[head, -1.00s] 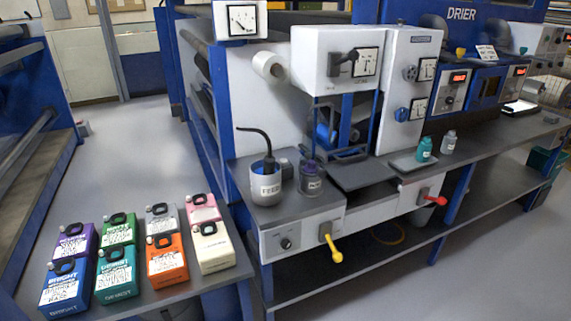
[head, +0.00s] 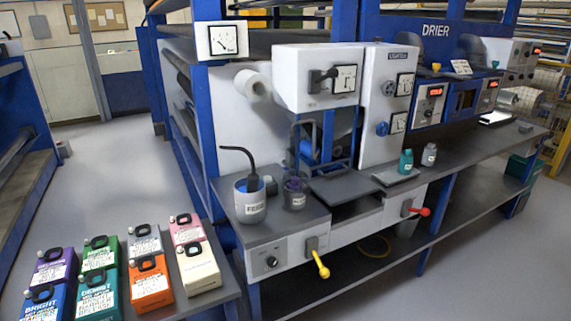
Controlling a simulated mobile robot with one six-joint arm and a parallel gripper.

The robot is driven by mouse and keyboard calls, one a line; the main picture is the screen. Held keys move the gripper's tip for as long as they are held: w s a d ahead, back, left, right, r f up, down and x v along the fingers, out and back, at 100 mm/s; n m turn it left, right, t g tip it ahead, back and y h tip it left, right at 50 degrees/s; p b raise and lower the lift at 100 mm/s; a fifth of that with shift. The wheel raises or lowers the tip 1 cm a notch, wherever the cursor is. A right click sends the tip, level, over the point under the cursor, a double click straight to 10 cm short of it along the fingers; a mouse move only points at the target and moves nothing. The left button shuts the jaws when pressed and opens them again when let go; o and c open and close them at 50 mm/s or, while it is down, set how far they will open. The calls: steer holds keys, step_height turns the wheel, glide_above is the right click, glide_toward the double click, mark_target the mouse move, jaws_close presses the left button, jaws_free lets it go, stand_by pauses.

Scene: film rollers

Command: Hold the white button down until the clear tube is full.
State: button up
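I cannot make out a white button or a clear tube in the head view. A grey pot marked FEED (head: 250,206), with blue inside and a black hose (head: 243,155) curving out of its top, stands on the left end of the machine's bench. A dark jar with a label (head: 294,196) stands beside it. Below, the bench front carries a dark knob (head: 271,262) and a yellow-handled lever (head: 319,264). My gripper is not in view.
Several coloured cans, including an orange one (head: 150,287), stand on a low table at the lower left. A red-handled lever (head: 417,211), a teal bottle (head: 405,162) and a grey bottle (head: 429,155) are farther right. Bare floor (head: 125,170) lies left of the machine.

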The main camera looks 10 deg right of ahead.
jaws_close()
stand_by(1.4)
